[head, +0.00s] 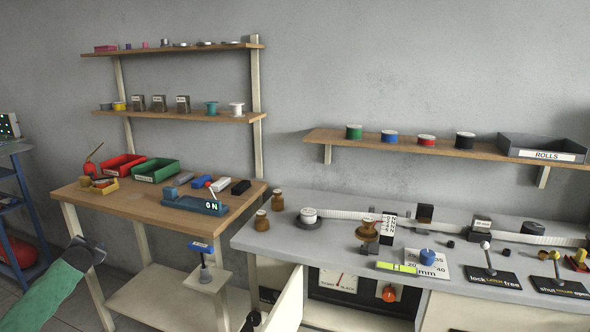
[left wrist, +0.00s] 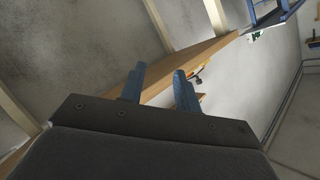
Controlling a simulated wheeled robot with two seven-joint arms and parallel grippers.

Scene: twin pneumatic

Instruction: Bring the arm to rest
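My left arm comes in at the lower left of the head view as a green sleeve-like link. Its dark left gripper (head: 85,252) is beside the front left leg of the wooden workbench (head: 115,203), apart from the bench top. In the left wrist view the two blue fingers of the left gripper (left wrist: 160,88) stand apart with a gap between them and nothing held. My right arm and right gripper show in neither view.
A grey counter (head: 275,236) with levers and a gauge stands at the right. A cabinet door (head: 285,304) hangs open below it. A blue shelf rack (head: 12,195) stands at the far left. Wall shelves (head: 180,116) hold spools and tins. Floor shows between rack and bench.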

